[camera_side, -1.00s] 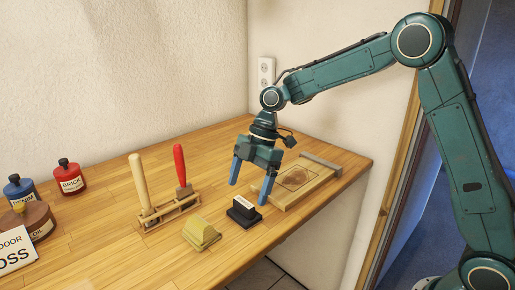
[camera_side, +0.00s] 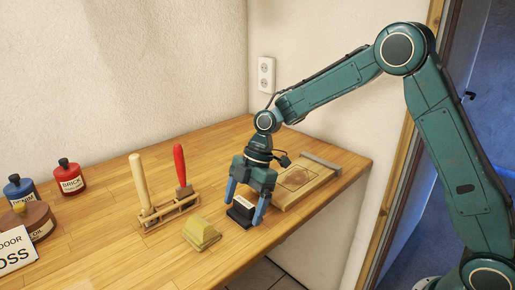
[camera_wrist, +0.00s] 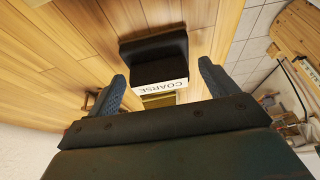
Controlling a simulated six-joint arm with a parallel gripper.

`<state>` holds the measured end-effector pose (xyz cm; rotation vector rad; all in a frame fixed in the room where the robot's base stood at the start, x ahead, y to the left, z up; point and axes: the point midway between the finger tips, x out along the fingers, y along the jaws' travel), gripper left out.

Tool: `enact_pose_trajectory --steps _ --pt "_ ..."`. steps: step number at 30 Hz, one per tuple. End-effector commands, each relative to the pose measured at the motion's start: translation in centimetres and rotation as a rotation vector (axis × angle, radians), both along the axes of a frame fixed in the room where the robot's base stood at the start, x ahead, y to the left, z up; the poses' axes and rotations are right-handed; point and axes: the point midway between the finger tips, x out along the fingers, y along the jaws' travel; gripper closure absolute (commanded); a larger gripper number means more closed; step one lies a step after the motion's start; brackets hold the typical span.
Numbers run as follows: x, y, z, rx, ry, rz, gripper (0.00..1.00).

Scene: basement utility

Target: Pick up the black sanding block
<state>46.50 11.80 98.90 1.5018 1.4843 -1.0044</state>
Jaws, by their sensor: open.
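The black sanding block (camera_side: 240,214) stands on the wooden bench near its front edge. In the wrist view the block (camera_wrist: 155,55) has a white label reading "COARSE". My gripper (camera_side: 245,208) is open, with one blue finger on each side of the block in the side view. In the wrist view the block lies ahead of the gap between my fingertips (camera_wrist: 163,82). I cannot tell whether either finger touches it.
A yellow block (camera_side: 202,234) lies just left of the black one. A wooden rack (camera_side: 170,212) holds tools with pale and red handles. A wooden board (camera_side: 305,182) lies behind right.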

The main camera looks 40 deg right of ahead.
Motion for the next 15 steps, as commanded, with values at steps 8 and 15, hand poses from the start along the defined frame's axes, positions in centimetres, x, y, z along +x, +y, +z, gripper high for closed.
enact_pose_trajectory --steps 8,15 --pt "0.01 -0.01 0.05 0.000 0.000 0.000 0.30" --pt "0.02 0.00 0.09 0.000 -0.001 0.001 0.56"
